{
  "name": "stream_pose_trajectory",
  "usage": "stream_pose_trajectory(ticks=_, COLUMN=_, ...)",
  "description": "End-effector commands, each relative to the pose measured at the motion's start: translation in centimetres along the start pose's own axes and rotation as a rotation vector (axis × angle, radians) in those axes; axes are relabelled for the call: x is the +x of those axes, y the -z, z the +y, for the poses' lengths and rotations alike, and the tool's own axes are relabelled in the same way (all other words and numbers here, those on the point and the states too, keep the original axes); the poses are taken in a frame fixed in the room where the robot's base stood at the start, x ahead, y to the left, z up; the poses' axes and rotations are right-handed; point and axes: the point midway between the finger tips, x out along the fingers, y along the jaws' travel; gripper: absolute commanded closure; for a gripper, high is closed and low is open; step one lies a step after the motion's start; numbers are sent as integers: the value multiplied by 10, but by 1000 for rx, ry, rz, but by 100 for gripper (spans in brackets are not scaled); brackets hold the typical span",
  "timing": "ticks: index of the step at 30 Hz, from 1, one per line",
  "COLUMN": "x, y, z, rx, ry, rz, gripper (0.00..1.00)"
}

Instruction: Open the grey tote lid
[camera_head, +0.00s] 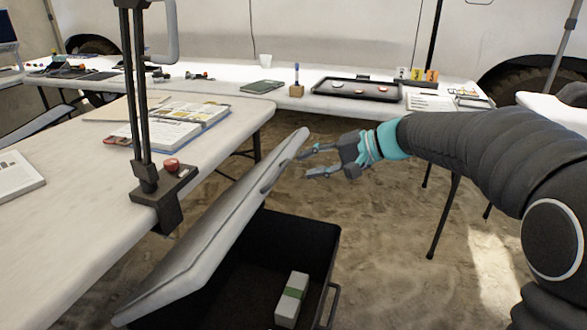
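The grey tote lid (215,225) stands tilted up and leans toward the left, beside the table edge. The dark tote (303,228) below it is open at the top, and its inside shows. A white box with a green band (291,299) lies inside on the right. My gripper (312,161) is to the right of the lid's upper edge, with its fingers pointing left. The fingers are spread apart with nothing seen between them. The fingertips are close to the lid's edge; I cannot tell whether they touch it.
A white table (60,225) with open books (172,128) and a clamped stand with a red knob (171,164) is close on the left. A long back table (225,92) holds a black tray (357,90). Sandy floor (390,215) lies clear right of the tote.

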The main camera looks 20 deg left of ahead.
Motion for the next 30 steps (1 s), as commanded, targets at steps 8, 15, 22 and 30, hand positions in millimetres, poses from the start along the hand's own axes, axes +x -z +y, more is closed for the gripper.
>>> stream_pose_trajectory(ticks=8, x=-32, y=1, z=0, rx=1, ry=0, rz=2, gripper=63)
stream_pose_trajectory(ticks=15, x=-35, y=0, z=0, rx=1, ry=0, rz=1, gripper=63)
stream_pose_trajectory(ticks=22, x=-35, y=3, z=2, rx=19, ry=-9, rz=12, gripper=63)
stream_pose_trajectory(ticks=30, x=-32, y=-16, z=82, rx=71, ry=-249, rz=15, gripper=63)
